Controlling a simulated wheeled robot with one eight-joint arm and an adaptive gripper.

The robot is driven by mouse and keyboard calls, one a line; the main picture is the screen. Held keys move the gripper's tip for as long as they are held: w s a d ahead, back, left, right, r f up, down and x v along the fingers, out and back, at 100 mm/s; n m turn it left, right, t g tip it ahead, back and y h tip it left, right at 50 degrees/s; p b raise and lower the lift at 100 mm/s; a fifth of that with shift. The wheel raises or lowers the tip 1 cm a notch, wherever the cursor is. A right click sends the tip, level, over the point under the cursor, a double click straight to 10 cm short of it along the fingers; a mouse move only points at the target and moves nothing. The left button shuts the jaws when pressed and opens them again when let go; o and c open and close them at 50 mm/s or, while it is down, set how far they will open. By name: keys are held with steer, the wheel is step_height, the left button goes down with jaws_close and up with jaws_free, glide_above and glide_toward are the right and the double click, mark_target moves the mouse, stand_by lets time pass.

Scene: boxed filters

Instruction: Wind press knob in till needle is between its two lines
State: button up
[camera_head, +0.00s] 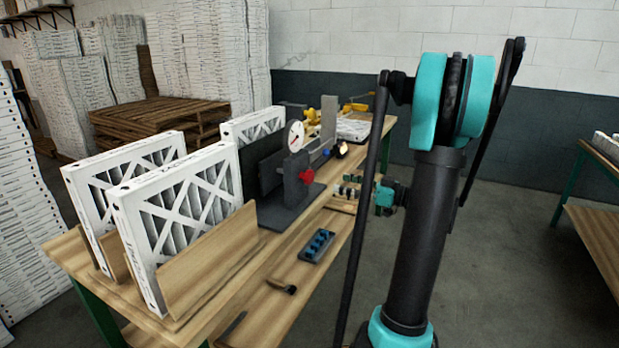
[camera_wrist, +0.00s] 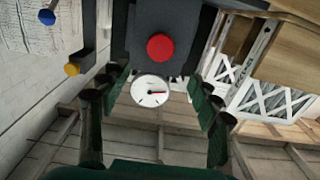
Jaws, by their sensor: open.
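The press is dark grey (camera_head: 287,205) and stands on the workbench. Its red knob (camera_head: 306,177) faces my arm, below a round white gauge (camera_head: 295,136). In the wrist view the red knob (camera_wrist: 161,47) is above the gauge (camera_wrist: 151,91), which shows a red needle pointing right. The gauge's dark marks are too small to tell whether the needle lies between two lines. My gripper (camera_head: 350,190) is to the right of the knob, apart from it. In the wrist view its dark green fingers (camera_wrist: 160,82) are spread open, with nothing held.
Boxed filters (camera_head: 178,224) stand in wooden holders on the bench's near left. A blue tray (camera_head: 317,246) and a wooden-handled tool (camera_head: 281,286) lie on the lower front ledge. Pallets (camera_head: 160,125) and stacked filters are behind. Open floor lies right.

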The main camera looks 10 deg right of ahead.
mark_target(311, 176)
steer(key=x, duration=1.3)
steer(key=c, duration=1.1)
steer(key=shift+c, duration=0.2)
steer(key=shift+m, duration=0.3)
